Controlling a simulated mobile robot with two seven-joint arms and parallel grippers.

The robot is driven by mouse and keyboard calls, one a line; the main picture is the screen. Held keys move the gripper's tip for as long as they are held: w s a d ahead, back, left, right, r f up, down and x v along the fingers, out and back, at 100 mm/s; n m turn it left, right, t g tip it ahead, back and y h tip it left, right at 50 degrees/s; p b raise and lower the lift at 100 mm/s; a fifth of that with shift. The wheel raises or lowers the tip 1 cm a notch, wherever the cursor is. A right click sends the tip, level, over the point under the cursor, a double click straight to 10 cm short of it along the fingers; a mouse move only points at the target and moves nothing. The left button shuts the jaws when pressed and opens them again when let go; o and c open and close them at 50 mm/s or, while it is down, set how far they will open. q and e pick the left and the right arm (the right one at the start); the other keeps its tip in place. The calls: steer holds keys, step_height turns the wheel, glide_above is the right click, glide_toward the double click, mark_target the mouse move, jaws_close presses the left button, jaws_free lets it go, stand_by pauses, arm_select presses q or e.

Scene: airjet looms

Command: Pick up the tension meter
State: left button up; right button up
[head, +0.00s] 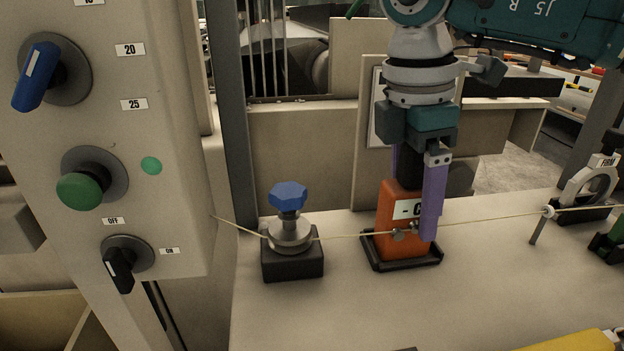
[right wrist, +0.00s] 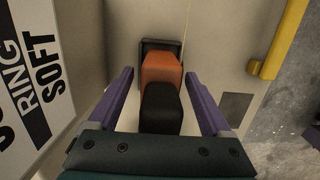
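The tension meter (head: 388,218) is an orange block with a black upper part, standing upright in a black tray-like holder (head: 402,262) on the bench. My right gripper (head: 418,225) points down over it, with one purple finger in front of it and the other mostly hidden behind it. In the right wrist view the meter (right wrist: 161,68) and its black grip (right wrist: 160,108) lie between the two spread fingers of my right gripper (right wrist: 159,74). Gaps show on both sides, so the fingers do not touch it. My left gripper is not in view.
A pale yarn runs across the bench past the meter's front, from a blue-knobbed tensioner (head: 289,220) to a ring-shaped guide (head: 590,188) at right. A control panel (head: 170,60) with knobs stands at left. The bench front is largely clear, with a yellow object (head: 572,342) at the lower right.

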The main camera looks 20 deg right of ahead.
jaws_close()
stand_by(0.5)
